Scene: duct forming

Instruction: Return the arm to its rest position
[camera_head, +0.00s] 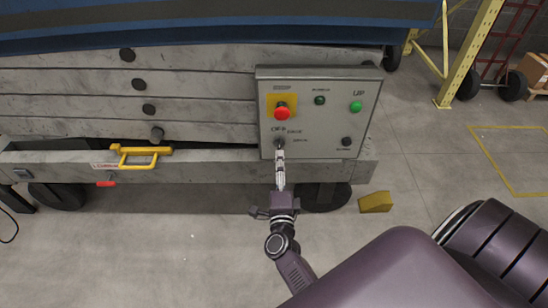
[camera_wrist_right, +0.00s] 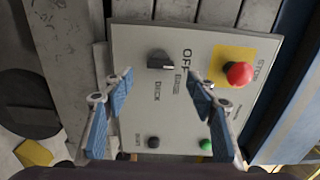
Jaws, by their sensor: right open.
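My right gripper (camera_head: 280,156) is in front of the lower left of the grey control panel (camera_head: 321,125). In the right wrist view my right gripper (camera_wrist_right: 160,82) is open, with its two blue-padded fingers apart and nothing between the tips. A black selector knob (camera_wrist_right: 160,60) with OFF, EDGE and DECK labels shows just beyond the tips. In the head view the gripper tip partly covers that knob, and I cannot tell whether they touch. My right arm comes in from the lower right. My left gripper is not in view.
The panel carries a red stop button (camera_head: 282,112), a green UP button (camera_head: 356,106) and a small black button (camera_head: 346,141). A yellow handle (camera_head: 140,155) is on the machine's frame. A yellow chock (camera_head: 375,202) lies near a wheel. The floor (camera_head: 150,250) at lower left is clear.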

